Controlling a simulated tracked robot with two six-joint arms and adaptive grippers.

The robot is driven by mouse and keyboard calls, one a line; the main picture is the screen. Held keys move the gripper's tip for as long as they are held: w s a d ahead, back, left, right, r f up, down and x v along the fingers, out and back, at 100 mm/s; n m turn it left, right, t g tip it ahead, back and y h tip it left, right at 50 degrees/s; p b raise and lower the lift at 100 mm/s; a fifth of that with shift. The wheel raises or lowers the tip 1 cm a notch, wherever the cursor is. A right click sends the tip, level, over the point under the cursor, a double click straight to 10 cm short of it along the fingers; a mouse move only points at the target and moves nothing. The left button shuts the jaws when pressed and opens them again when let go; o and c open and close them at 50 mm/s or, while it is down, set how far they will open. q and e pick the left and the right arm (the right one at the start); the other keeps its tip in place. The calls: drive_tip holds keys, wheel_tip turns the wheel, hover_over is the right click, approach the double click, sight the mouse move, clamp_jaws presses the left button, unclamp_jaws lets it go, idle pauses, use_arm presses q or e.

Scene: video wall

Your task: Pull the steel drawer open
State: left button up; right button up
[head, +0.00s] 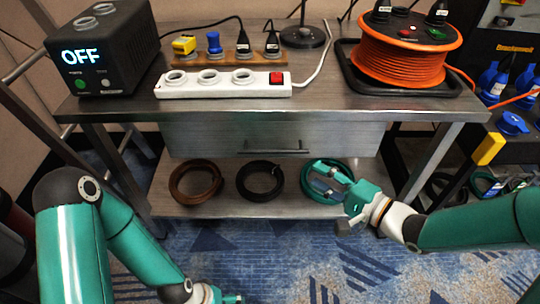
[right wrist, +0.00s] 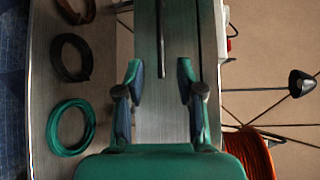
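The steel drawer (head: 215,138) sits under the tabletop, its front looking shut, with a dark bar handle (head: 276,151) near its lower edge. My right gripper (head: 326,178) is in front of the lower shelf, right of the handle and below it in the head view. In the right wrist view my right gripper (right wrist: 159,76) is open and empty, with the end of the handle (right wrist: 161,40) lined up between its fingers and no visible contact. My left gripper (head: 228,297) is low at the bottom edge of the head view, mostly cut off, so its opening is unclear.
The steel table (head: 340,104) carries a power box (head: 100,55), a white power strip (head: 225,85) and an orange cable reel (head: 405,55). Brown, black and green cable coils lie on the lower shelf (head: 225,207). Carpeted floor in front is clear.

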sight(275, 150)
drive_tip(key=b+x, duration=0.3)
drive_tip(key=x, duration=1.1)
drive_tip(key=shift+w+a+f, duration=0.15)
drive_tip(key=shift+w+a, duration=0.05)
drive_tip(key=shift+w, duration=0.1)
clamp_jaws()
